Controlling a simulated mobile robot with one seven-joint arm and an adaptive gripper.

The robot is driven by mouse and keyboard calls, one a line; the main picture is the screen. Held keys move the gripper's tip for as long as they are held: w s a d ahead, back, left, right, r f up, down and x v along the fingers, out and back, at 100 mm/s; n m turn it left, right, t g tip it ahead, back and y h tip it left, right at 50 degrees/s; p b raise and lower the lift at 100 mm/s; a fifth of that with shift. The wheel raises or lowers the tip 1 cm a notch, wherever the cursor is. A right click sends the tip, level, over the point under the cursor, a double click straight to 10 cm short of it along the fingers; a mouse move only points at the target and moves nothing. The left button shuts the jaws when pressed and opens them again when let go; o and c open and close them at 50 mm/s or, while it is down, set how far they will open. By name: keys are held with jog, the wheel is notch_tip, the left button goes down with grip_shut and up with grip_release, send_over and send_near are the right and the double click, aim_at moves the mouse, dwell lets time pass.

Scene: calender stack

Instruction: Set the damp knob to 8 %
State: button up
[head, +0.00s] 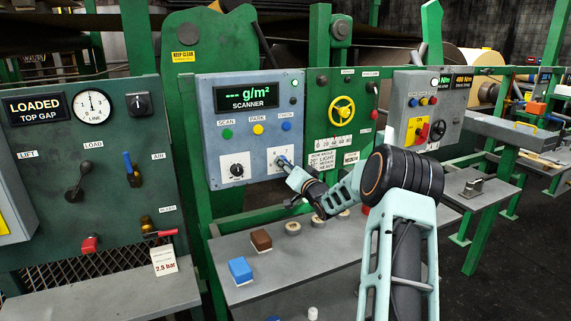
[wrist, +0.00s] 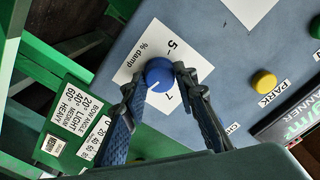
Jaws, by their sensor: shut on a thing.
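The damp knob (wrist: 160,70) is a round blue knob on a white plate marked "% damp" (wrist: 137,52), on the blue-grey scanner panel. The numbers 5 and 7 show on the plate; other marks are hidden by my fingers. A pale pointer line shows on the knob's face, towards its lower left in the wrist view; I cannot read an exact setting. My gripper (wrist: 158,79) is shut on the knob, one finger on each side. In the head view my gripper (head: 285,165) reaches the right-hand plate of the scanner box (head: 215,160) and mostly covers the knob.
Left of it is a black knob (head: 236,170) on its own plate. Above are green, yellow and blue buttons (head: 258,129) and the "g/m²" display (head: 247,92). A yellow handwheel (head: 341,111) stands to the right. A shelf below holds blue (head: 240,270) and brown blocks (head: 261,240).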

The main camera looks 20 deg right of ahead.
jog(key=shift+m, duration=0.5)
jog(key=o, duration=1.2)
jog(key=shift+c, duration=0.2)
jog(key=s, duration=1.2)
jog(key=shift+d, duration=0.2)
jog(key=shift+a, duration=0.15)
